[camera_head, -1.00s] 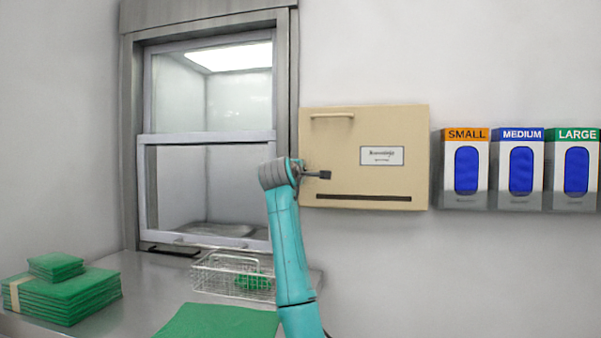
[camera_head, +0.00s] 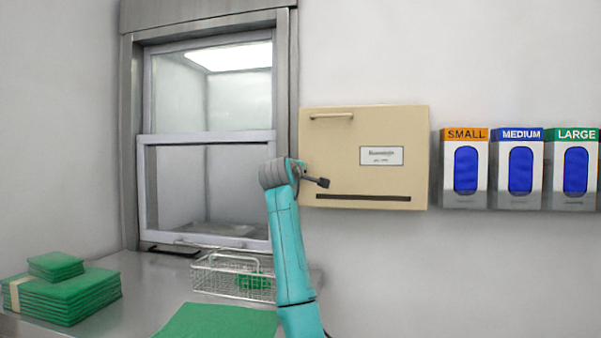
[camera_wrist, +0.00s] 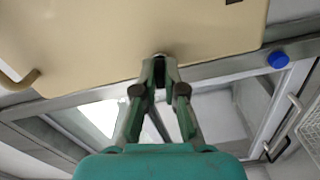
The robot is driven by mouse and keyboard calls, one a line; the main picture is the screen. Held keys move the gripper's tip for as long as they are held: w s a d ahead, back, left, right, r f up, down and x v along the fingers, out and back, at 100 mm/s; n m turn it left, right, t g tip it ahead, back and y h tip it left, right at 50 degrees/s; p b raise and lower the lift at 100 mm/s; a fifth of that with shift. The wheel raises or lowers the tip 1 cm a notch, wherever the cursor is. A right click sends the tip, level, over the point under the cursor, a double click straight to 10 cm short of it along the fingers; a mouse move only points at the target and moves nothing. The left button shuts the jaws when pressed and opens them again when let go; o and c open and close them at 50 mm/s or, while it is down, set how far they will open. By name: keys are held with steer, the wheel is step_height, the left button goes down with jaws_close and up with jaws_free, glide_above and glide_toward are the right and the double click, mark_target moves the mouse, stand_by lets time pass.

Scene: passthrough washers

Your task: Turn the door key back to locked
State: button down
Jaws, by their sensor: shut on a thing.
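My gripper (camera_wrist: 158,66) is shut, its fingertips together at the edge of the beige cabinet (camera_wrist: 120,35) in the wrist view. The door key is mostly hidden between the fingertips; only a small grey bit (camera_wrist: 159,56) shows at their tips. How far the key is turned cannot be read. In the head view the cabinet (camera_head: 345,160) hangs on the wall with its door closed, and my wrist covers its lower left edge. The fingers are hidden there; a dark part of my wrist sticks out right, tilted downward.
A sash window (camera_head: 207,137) is left of the cabinet. A blue round knob (camera_wrist: 277,59) shows beside the window frame. Below are a wire basket (camera_head: 232,277) and green stacks (camera_head: 65,295) on a steel counter (camera_head: 135,290). Glove boxes (camera_head: 520,170) hang at right.

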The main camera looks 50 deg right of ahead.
steer(key=shift+r+m, duration=0.15)
steer(key=shift+m, duration=7.45)
steer(key=c, duration=1.3)
jaws_free()
steer(key=shift+o, duration=0.2)
steer(key=v, duration=1.2)
